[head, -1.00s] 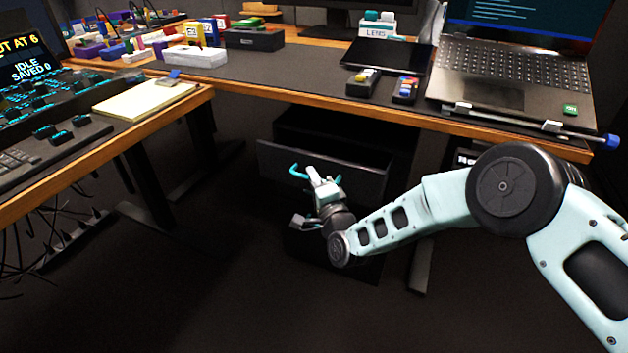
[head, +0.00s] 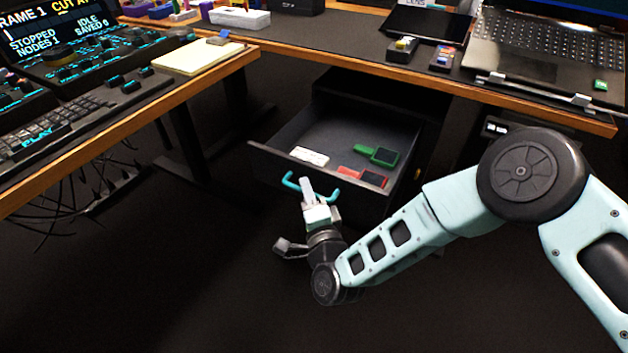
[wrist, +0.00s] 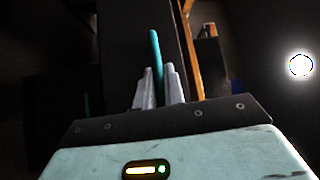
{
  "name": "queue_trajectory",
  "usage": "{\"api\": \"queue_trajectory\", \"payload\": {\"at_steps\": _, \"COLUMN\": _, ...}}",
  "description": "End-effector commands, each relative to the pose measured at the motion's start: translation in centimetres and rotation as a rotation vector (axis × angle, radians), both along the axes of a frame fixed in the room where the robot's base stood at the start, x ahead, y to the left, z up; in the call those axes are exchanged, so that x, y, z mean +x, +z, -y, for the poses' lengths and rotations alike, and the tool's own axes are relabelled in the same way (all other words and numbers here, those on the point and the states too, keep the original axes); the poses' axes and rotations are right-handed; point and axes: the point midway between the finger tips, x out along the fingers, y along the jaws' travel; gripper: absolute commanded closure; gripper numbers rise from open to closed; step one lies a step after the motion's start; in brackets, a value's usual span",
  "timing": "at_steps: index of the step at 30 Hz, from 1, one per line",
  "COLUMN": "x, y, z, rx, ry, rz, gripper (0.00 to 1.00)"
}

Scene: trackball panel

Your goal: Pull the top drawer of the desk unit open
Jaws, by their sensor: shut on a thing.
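The top drawer (head: 290,168) of the dark desk unit (head: 350,95) is pulled well out, its inside visible in the head view. A teal bar handle (head: 291,181) is on its front. My gripper (head: 306,190) is at the middle of the handle, shut on it. In the wrist view, the fingers (wrist: 158,88) close around the teal handle (wrist: 154,48). The part of the handle between the fingers is hidden. Inside the drawer lie a white item (head: 309,156), a green-handled item (head: 377,155) and a red item (head: 362,176).
The desk top (head: 340,40) with its wooden edge is above the drawer, carrying a laptop (head: 545,55) and a tablet (head: 428,23). Another desk with a console (head: 70,85) stands at left, cables hanging below. The dark floor in front is clear.

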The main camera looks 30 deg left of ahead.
Motion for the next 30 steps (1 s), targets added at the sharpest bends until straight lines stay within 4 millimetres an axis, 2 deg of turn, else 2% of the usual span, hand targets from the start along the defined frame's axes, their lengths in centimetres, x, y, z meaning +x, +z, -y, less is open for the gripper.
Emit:
{"api": "queue_trajectory", "payload": {"at_steps": 16, "x": -0.5, "y": -0.1, "z": 0.1, "rx": -0.001, "ry": -0.002, "rz": 0.0, "gripper": 1.0}}
{"api": "queue_trajectory", "payload": {"at_steps": 17, "x": -0.5, "y": -0.1, "z": 0.1, "rx": -0.001, "ry": -0.002, "rz": 0.0, "gripper": 0.81}}
{"api": "queue_trajectory", "payload": {"at_steps": 26, "x": -0.6, "y": 0.0, "z": 0.1, "rx": -0.001, "ry": -0.001, "rz": -0.001, "gripper": 0.8}}
{"api": "queue_trajectory", "payload": {"at_steps": 30, "x": -1.3, "y": -0.2, "z": 0.7, "rx": -0.002, "ry": 0.001, "rz": -0.002, "gripper": 0.8}}
